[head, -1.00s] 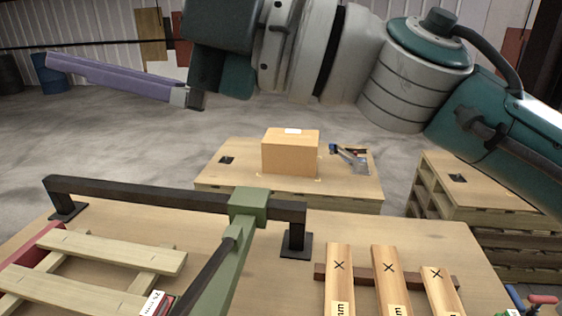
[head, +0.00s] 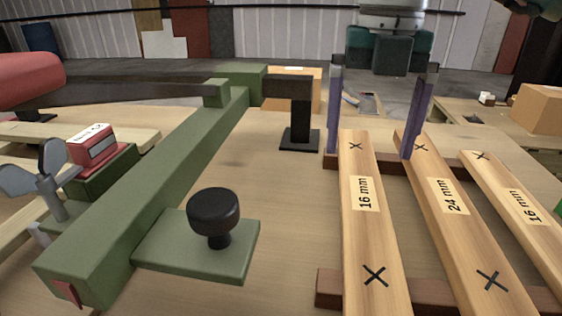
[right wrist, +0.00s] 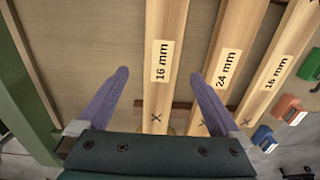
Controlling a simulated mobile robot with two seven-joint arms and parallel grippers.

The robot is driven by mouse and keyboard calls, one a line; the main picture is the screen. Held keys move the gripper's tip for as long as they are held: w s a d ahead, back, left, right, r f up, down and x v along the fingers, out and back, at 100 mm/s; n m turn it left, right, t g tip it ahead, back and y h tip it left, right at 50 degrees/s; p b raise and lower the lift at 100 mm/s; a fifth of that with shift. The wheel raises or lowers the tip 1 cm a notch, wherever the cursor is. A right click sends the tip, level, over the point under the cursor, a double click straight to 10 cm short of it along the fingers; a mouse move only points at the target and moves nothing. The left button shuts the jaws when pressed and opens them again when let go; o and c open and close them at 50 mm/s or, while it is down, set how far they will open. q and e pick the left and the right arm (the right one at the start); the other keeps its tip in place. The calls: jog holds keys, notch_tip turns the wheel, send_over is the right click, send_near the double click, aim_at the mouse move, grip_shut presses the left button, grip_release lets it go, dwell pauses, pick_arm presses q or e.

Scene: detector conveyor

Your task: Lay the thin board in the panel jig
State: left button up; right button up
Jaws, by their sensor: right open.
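Three labelled boards lie side by side on dark crosspieces: a left board marked 16 mm (head: 358,235), a middle board marked 24 mm (head: 452,225) and a right board marked 16 mm (head: 512,203). My right gripper (head: 370,153) is open and empty, its purple fingers on either side of the left 16 mm board near its far end. In the right wrist view the gripper (right wrist: 160,74) also straddles this left board (right wrist: 164,60), with gaps on both sides. Pale slats (head: 122,145) at the left may be part of the panel jig. My left gripper is out of view.
A green beam (head: 165,190) with a black knob (head: 213,212) stands left of the boards. A dark bracket foot (head: 300,138) is near the left finger. A red-and-white device (head: 92,147) sits at the left. Cardboard boxes (head: 540,108) stand behind.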

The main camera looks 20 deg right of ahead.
aim_at(363, 192)
jog(key=f, duration=0.6)
jog(key=shift+s+f+b, duration=0.35)
jog(key=shift+f, duration=0.05)
jog(key=c, duration=1.5)
jog(key=shift+r, duration=0.1)
